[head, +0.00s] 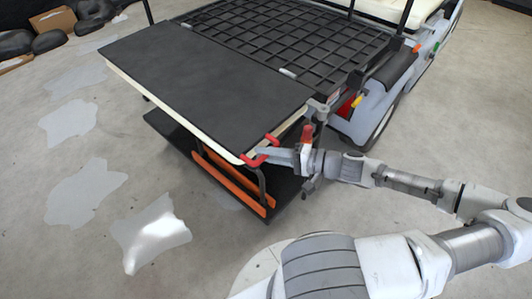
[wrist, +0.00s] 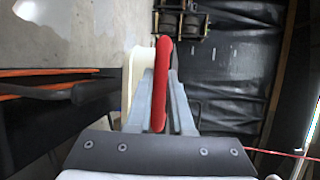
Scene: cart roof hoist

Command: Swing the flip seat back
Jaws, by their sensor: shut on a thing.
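The flip seat (head: 210,85) is a flat black panel with a cream underside, lying level at the near end of the cart. A red handle (head: 247,161) is at its near right corner. My gripper (head: 268,155) reaches in from the right and is shut on this handle. In the wrist view the red handle (wrist: 162,85) stands upright as a bar between the two grey fingers of my gripper (wrist: 161,100). The cream edge of the flip seat (wrist: 132,75) shows just left of the fingers.
A black grid deck (head: 290,35) adjoins the seat's far side. A dark footboard (head: 175,135) with orange strips (head: 232,182) is below the seat. The cart's wheel (head: 385,120) is to the right. Tyres (head: 15,42) and boxes lie far left. The floor left of the cart is open.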

